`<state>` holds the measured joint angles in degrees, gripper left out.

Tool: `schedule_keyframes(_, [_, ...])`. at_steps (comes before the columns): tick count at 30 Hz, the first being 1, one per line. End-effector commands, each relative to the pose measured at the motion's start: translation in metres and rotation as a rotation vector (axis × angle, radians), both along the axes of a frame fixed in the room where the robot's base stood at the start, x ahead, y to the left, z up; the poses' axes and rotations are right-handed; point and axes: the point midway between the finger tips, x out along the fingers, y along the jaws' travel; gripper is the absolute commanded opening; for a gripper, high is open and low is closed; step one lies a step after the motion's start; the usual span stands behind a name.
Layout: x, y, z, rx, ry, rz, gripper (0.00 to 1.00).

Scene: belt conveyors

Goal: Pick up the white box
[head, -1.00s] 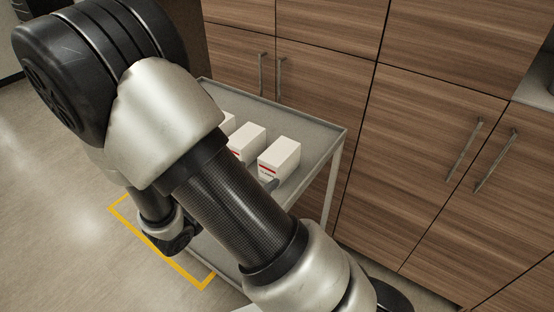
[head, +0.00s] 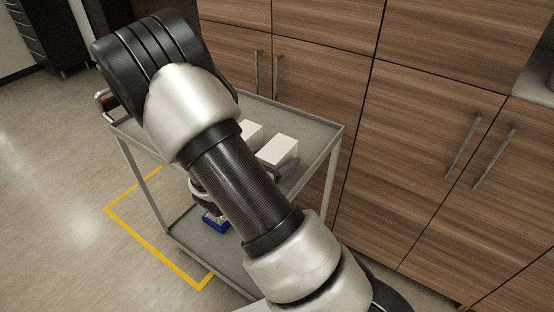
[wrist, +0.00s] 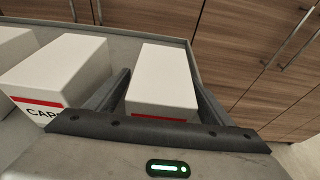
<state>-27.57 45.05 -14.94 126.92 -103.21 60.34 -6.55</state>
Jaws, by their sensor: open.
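A white box (wrist: 162,75) with a red stripe lies between the two spread fingers of my gripper (wrist: 163,90) in the wrist view. One finger is on each side of it, and I cannot tell whether either touches it. The box's lower front is hidden by the gripper body. The same box shows in the head view (head: 279,150) at the right of the cart's top shelf. A second white box (wrist: 62,68), with a red stripe and black lettering, stands just left of the left finger. In the head view my arm hides most of my gripper.
The boxes stand on a grey cart (head: 318,133) with a raised rim. Part of another white box (wrist: 14,43) shows at the far left. Wooden cabinets (head: 330,85) stand close behind the cart. A blue item (head: 215,223) lies on the lower shelf.

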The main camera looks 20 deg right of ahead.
Motion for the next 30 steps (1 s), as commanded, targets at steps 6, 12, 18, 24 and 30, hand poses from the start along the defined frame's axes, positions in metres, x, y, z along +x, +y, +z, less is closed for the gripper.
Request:
schedule_keyframes(6, [0.0,0.0,0.0,0.001,-0.001,0.0,0.73])
schedule_keyframes(12, [0.0,0.0,0.0,0.0,0.0,0.0,0.4])
schedule_keyframes(18, [0.0,0.0,0.001,-0.001,-0.002,0.0,0.21])
schedule_keyframes(24, [0.001,0.0,0.006,0.0,-0.003,-0.001,0.21])
schedule_keyframes(30, [0.001,0.0,0.041,0.002,-0.009,0.0,0.21])
